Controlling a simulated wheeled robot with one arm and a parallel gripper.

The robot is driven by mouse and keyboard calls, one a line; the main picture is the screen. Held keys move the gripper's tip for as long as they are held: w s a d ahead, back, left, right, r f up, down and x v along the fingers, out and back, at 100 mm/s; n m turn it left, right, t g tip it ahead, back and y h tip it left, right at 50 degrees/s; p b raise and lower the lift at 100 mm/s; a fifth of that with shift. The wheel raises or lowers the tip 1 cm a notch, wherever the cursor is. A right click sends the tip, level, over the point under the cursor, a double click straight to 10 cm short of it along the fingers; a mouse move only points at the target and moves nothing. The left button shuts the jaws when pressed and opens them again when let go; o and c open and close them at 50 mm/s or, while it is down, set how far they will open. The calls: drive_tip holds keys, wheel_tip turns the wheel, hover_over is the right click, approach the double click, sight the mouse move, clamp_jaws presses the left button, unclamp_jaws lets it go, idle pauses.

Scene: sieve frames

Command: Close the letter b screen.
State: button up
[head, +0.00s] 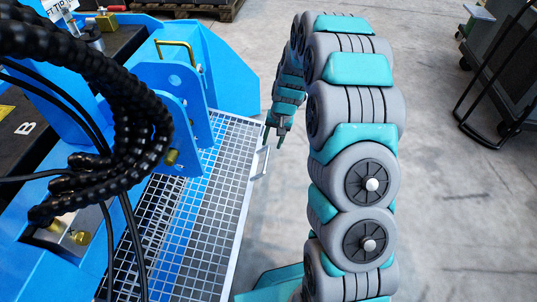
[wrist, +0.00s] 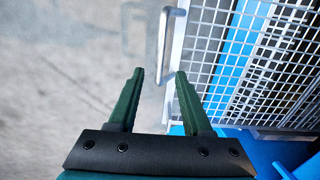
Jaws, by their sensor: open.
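The letter b screen is a silver wire-mesh panel (head: 232,135) with a pale metal frame, beside the blue machine that bears a white letter B label (head: 25,128). It also shows at the right of the wrist view (wrist: 222,50). A pale bar handle (head: 260,163) sits on its outer edge; in the wrist view the handle (wrist: 163,48) runs down between the fingertips. My gripper (head: 273,143) is open and close to the handle. In the wrist view its two green fingers (wrist: 160,74) are apart. I cannot tell whether they touch the handle.
Black hoses (head: 120,110) hang in the left foreground, in front of part of the mesh. Blue brackets (head: 180,130) stand beside it. A dark cart (head: 505,65) stands at the back right, and a wooden pallet (head: 190,8) lies at the back.

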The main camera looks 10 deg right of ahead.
sight(268, 156)
drive_tip(key=f, duration=0.2)
drive_tip(key=a+f, duration=0.1)
drive_tip(key=f, duration=0.4)
drive_tip(key=shift+w+a+b, duration=0.15)
drive_tip(key=shift+w+b, duration=0.1)
drive_tip(key=shift+b, duration=0.15)
drive_tip(key=shift+c, duration=0.2)
clamp_jaws()
idle(0.7)
